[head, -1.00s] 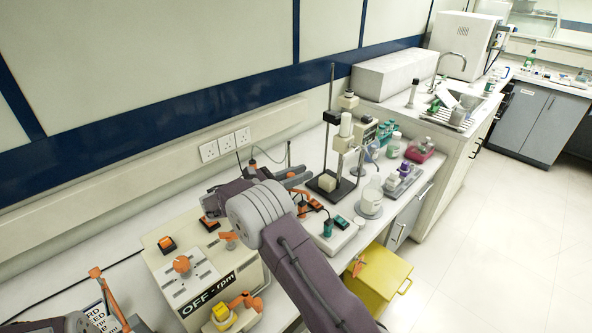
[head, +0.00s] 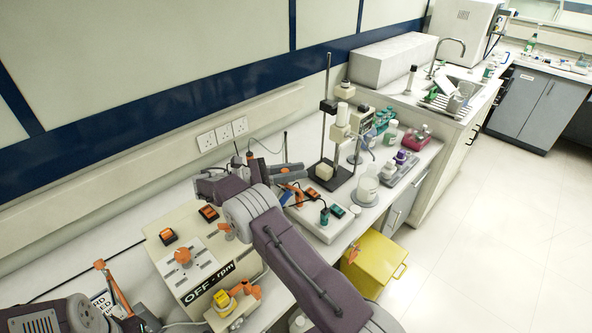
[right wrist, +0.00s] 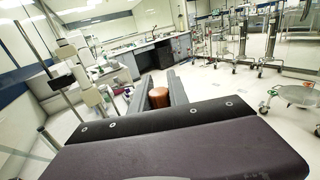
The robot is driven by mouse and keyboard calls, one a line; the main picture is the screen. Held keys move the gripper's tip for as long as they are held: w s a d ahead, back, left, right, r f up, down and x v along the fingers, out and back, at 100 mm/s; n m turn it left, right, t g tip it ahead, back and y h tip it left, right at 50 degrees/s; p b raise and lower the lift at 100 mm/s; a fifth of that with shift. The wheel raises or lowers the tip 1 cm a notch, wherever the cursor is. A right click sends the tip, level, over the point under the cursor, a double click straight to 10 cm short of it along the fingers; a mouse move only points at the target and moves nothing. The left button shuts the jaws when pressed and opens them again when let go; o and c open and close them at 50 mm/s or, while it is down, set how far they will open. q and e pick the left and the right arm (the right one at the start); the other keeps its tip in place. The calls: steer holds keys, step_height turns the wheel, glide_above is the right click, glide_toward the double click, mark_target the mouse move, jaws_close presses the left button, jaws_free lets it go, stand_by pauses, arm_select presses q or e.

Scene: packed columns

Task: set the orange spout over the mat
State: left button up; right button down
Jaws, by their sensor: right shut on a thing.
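My right gripper (head: 288,174) is shut above the bench, pointing right towards the stand. In the right wrist view an orange-brown rounded piece (right wrist: 158,97), which looks like the orange spout, sits between the jaws; its lower part is hidden. In the head view I cannot clearly separate the held piece from orange items near the jaws. A grey round base under a white bottle (head: 367,190) lies to the right of the gripper; I cannot tell whether it is the mat. My left arm shows at the bottom left; its dark gripper end (head: 146,318) is partly cut off and its jaws are unclear.
A cream control box (head: 200,262) marked OFF-rpm stands under my right arm. A yellow bin (head: 374,265) stands beside the bench.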

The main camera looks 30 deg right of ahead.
steer(key=c, duration=1.3)
jaws_free()
steer(key=shift+o, duration=0.2)
steer(key=shift+a, duration=0.15)
